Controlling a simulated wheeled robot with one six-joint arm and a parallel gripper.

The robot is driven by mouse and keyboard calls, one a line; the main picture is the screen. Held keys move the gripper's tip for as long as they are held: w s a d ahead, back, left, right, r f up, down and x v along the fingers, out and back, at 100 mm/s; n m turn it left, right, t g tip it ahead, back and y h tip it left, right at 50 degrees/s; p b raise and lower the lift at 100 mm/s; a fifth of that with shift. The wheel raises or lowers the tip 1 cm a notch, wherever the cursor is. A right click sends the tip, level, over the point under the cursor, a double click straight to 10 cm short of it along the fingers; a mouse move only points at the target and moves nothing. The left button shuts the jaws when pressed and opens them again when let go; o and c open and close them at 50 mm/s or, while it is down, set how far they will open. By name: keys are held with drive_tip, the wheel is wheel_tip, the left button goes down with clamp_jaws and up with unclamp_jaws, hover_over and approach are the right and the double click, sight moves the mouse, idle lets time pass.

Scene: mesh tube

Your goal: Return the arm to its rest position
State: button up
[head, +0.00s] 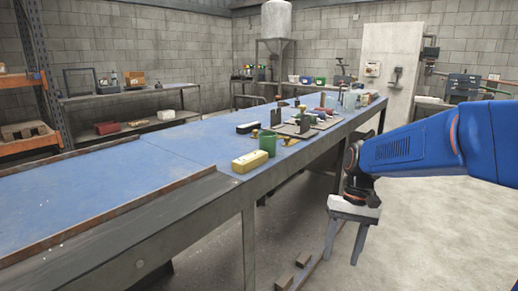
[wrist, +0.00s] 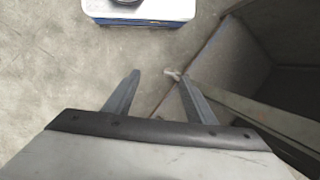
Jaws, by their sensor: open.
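My gripper (head: 344,242) hangs at the end of my blue arm, in front of the long blue-topped workbench (head: 110,190) and to the right of its near edge in the head view. Its two grey fingers point down and stand apart with nothing between them. In the wrist view my gripper (wrist: 158,98) also shows open, with the concrete floor behind the fingers.
A yellow block (head: 250,161) and a green cup (head: 269,143) stand near the bench's front edge. Several small items lie farther back on the bench. Shelving (head: 30,115) stands at the left. Open floor (head: 440,240) lies at the right.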

drive_tip(key=s+d+r+t+h, duration=0.1)
drive_tip(key=s+d+t, duration=0.2)
drive_tip(key=s, duration=0.5)
drive_tip(key=s+d+r+n+t+h, duration=0.1)
drive_tip(key=s+d+t, duration=0.2)
drive_tip(key=s, duration=0.5)
drive_tip(key=shift+s+d+t, duration=0.3)
drive_tip(key=shift+s+t, duration=0.05)
drive_tip(key=shift+t, duration=0.55)
